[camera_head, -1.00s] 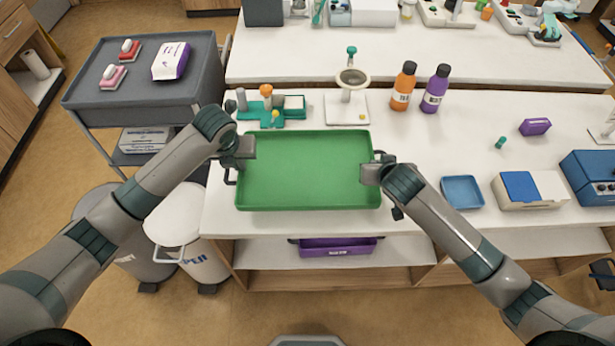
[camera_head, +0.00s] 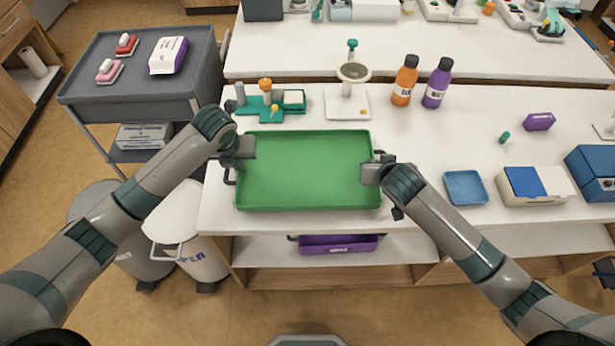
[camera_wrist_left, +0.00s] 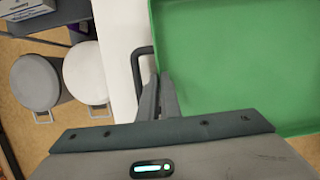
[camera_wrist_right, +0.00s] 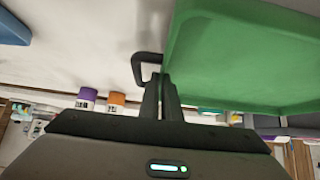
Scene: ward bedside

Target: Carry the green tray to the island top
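The green tray (camera_head: 305,170) is level between my two arms, over the near part of a white counter. My left gripper (camera_head: 238,158) is at its left end, and the left wrist view shows its fingers (camera_wrist_left: 158,92) closed on the dark left handle (camera_wrist_left: 137,70). My right gripper (camera_head: 378,170) is at its right end, and the right wrist view shows its fingers (camera_wrist_right: 162,90) closed on the other dark handle (camera_wrist_right: 136,68). The tray is empty. It appears held just above the counter; the gap beneath is hard to judge.
On the white counter (camera_head: 410,145), a teal rack (camera_head: 262,108), a stand (camera_head: 349,100), an orange bottle (camera_head: 404,82) and a purple bottle (camera_head: 436,85) are behind the tray. A blue dish (camera_head: 465,187) is to its right. A grey cart (camera_head: 120,85) and bins (camera_head: 180,225) are left.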

